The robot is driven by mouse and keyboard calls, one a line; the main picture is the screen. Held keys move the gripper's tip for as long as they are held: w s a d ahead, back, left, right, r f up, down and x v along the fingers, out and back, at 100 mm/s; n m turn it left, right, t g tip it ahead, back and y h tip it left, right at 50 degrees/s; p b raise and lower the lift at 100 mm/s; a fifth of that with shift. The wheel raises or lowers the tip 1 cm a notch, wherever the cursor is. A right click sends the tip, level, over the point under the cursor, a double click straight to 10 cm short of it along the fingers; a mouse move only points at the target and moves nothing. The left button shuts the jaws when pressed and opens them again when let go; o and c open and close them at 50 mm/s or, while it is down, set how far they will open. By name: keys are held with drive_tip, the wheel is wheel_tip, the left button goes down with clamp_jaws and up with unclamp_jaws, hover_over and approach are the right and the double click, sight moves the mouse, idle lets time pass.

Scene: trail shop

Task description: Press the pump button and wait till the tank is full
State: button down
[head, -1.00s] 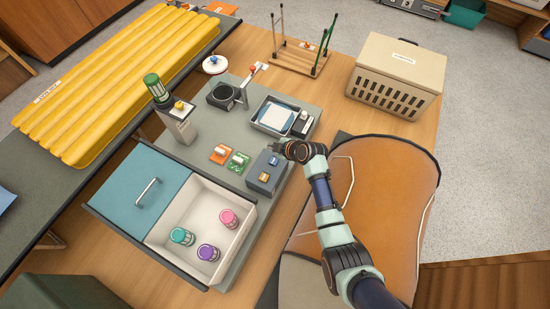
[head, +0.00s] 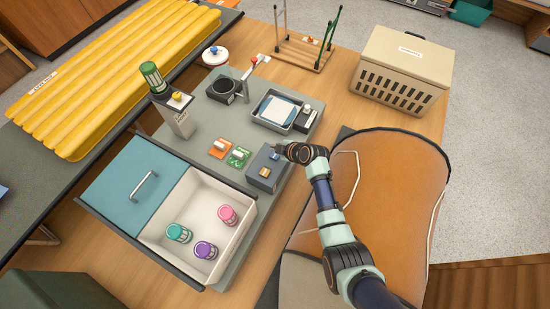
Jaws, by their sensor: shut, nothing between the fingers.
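A small dark grey box (head: 258,168) with a blue button (head: 274,156) and an orange-tan button (head: 264,171) on top stands on the grey work mat. I cannot read which one is the pump button. My gripper (head: 279,149) is shut and empty, at the box's far right end, close to the blue button. I cannot tell whether it touches.
An open white drawer tray (head: 187,240) holds teal, purple and pink jars, beside a blue lid (head: 128,190). An orange and a green switch lie left of the box. A metal tray (head: 275,113), a beige crate (head: 402,68) and a rack (head: 303,52) stand behind. An orange seat (head: 385,190) is at right.

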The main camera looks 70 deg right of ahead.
sight(276, 157)
drive_tip(key=shift+f+b, duration=0.95)
drive_tip(key=shift+f, duration=0.45)
drive_tip(key=shift+f, duration=0.1)
drive_tip(key=shift+f+b, duration=0.3)
drive_tip(key=shift+b, duration=0.15)
